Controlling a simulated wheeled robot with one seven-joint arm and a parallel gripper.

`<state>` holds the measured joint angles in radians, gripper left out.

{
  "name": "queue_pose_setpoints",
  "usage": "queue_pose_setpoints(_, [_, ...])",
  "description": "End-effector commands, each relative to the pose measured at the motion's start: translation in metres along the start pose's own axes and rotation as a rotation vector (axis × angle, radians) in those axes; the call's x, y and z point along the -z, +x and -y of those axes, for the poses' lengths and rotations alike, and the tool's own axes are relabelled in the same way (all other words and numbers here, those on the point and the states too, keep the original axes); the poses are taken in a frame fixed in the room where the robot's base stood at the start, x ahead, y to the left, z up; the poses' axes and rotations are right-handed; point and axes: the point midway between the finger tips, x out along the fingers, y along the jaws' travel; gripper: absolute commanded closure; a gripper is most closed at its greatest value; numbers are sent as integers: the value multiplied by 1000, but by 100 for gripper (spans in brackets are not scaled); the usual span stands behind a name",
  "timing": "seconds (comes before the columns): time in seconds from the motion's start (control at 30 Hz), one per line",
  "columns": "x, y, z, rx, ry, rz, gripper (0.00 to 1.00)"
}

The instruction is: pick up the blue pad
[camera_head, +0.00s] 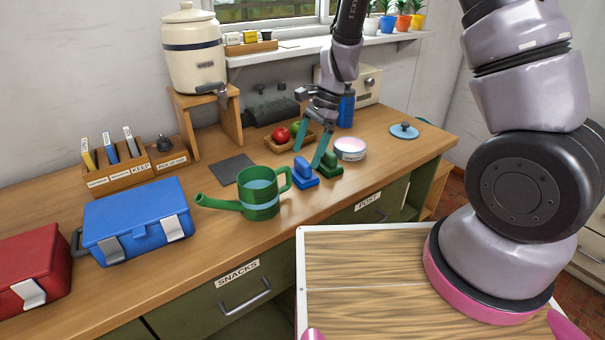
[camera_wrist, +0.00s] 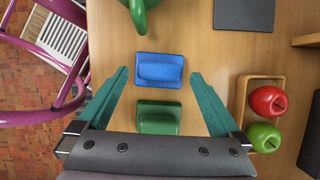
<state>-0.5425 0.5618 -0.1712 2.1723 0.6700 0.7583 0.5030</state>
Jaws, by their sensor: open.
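The blue pad (camera_head: 305,175) lies on the wooden counter, a block with a raised grip, just right of the green watering can (camera_head: 260,190). In the wrist view the blue pad (camera_wrist: 159,70) lies between the tips of my teal fingers, with space on both sides. A similar green pad (camera_head: 330,166) lies beside it; in the wrist view this green pad (camera_wrist: 158,117) is closer to my gripper's palm. My gripper (camera_head: 307,158) is open and empty, pointing down over the pads. How high the tips are above the counter is hard to tell.
A wooden tray (camera_wrist: 243,98) with a red apple (camera_wrist: 268,101) and a green apple (camera_wrist: 263,137) stands right of the pads in the wrist view. A round tin (camera_head: 350,149) is near the green pad. A dark square mat (camera_head: 232,168) lies behind the can.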

Motion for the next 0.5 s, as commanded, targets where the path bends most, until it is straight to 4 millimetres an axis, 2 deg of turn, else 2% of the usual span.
queue_pose_setpoints(0.1, [-1, 21, -1, -5, 0, 0, 0])
queue_pose_setpoints(0.2, [0, 31, 0, -3, 0, 0, 0])
queue_pose_setpoints(0.5, [0, 36, 0, -1, -1, 0, 0])
